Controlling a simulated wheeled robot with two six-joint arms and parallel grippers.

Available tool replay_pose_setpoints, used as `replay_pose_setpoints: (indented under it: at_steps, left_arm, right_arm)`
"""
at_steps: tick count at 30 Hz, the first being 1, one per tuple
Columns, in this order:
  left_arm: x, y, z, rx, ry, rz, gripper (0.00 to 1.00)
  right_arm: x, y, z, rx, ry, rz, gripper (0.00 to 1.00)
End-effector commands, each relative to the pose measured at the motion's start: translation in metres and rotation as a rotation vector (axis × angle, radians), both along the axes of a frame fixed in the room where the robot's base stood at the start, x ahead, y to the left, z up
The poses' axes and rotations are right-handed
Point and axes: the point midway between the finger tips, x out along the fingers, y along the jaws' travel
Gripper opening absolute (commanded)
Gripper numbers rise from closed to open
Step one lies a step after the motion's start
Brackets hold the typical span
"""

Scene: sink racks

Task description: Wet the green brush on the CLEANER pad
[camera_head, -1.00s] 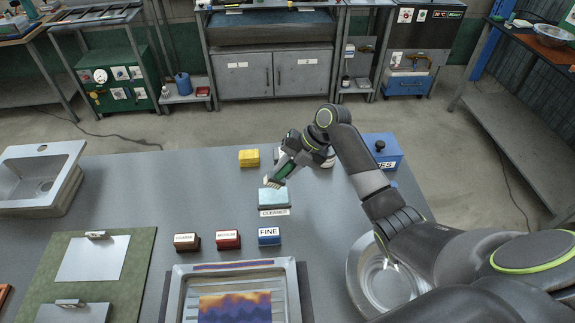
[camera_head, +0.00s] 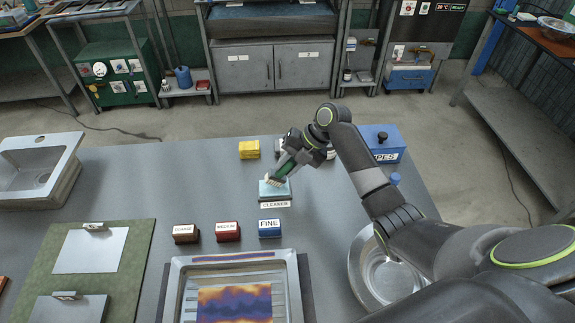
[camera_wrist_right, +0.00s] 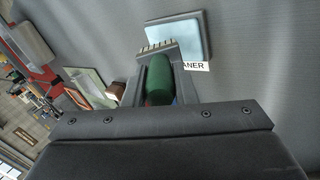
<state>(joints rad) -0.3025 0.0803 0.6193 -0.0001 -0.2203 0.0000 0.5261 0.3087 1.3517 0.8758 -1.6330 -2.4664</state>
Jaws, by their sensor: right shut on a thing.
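The light blue CLEANER pad (camera_head: 281,190) lies on the grey table, with its label on the front side. The green brush (camera_head: 291,176) is in my right gripper (camera_head: 288,170), tilted, with its pale bristles low over the pad's upper left part. I cannot tell for certain whether the bristles touch the pad. In the right wrist view, the green brush handle (camera_wrist_right: 159,80) sits between the fingers, and the bristle end overlaps the near edge of the CLEANER pad (camera_wrist_right: 180,38). My left gripper is not in view.
Red, dark brown and blue FINE (camera_head: 269,228) blocks stand in front of the pad. A tray (camera_head: 235,262) with a purple-orange plate lies nearer. A metal bowl (camera_head: 366,280) is at right, a yellow block (camera_head: 249,150) behind, and a blue wipes box (camera_head: 384,142) back right.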

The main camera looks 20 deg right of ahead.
Motion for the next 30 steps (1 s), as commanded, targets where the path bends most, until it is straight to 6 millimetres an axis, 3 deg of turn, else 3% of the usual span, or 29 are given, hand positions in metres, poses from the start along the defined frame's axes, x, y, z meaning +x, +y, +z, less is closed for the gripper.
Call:
replay_pose_setpoints:
  at_steps: [30]
  left_arm:
    - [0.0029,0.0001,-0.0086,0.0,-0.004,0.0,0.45]
  right_arm:
    - [0.0001,0.0001,-0.0093,0.0,0.0,0.0,0.02]
